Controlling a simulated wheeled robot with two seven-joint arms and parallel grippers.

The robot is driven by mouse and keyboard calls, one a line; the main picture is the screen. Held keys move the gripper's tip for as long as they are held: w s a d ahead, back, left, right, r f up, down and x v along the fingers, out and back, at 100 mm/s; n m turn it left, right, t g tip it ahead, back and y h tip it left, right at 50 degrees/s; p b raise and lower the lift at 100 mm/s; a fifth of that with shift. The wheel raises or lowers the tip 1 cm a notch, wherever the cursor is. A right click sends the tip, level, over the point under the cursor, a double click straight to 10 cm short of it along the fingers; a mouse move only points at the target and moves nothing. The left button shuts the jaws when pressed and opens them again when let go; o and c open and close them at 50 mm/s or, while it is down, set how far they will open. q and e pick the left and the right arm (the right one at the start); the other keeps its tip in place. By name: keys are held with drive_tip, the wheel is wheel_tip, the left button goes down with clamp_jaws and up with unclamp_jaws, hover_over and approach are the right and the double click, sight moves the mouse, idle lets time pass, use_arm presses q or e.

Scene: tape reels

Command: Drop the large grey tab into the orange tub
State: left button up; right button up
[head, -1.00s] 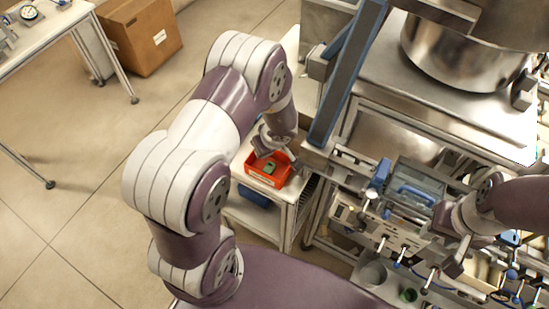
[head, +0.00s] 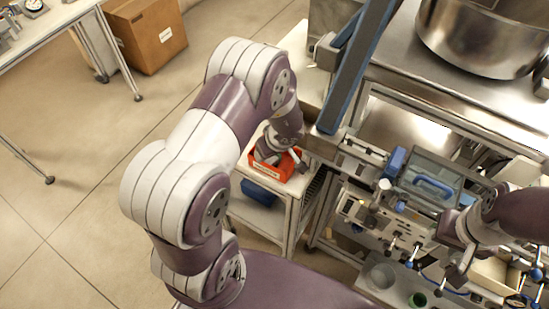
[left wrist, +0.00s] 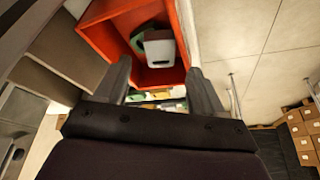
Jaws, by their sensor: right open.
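The orange tub (head: 284,171) stands on a small white cart in the head view, partly hidden by my left arm. In the left wrist view the tub (left wrist: 104,42) holds a light grey rounded piece (left wrist: 159,47) beside a green piece (left wrist: 138,42). I cannot tell for sure whether the light grey piece is the large grey tab. My left gripper (left wrist: 162,88) is open at the tub, with its fingers apart and nothing seen between them. My right gripper (head: 451,257) is open over the bench at the right.
A clear-lidded box with a blue handle (head: 432,186) stands on the bench between the arms. A steel pot (head: 475,42) stands behind it. A blue bin (head: 258,193) is on the cart's lower shelf.

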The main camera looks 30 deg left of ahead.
use_arm(q)
drive_tip(key=p+v, duration=0.3)
drive_tip(key=v, duration=0.9)
drive_tip(key=shift+d+r, duration=0.15)
drive_tip(key=shift+r, duration=0.15)
drive_tip(key=shift+s+f, duration=0.1)
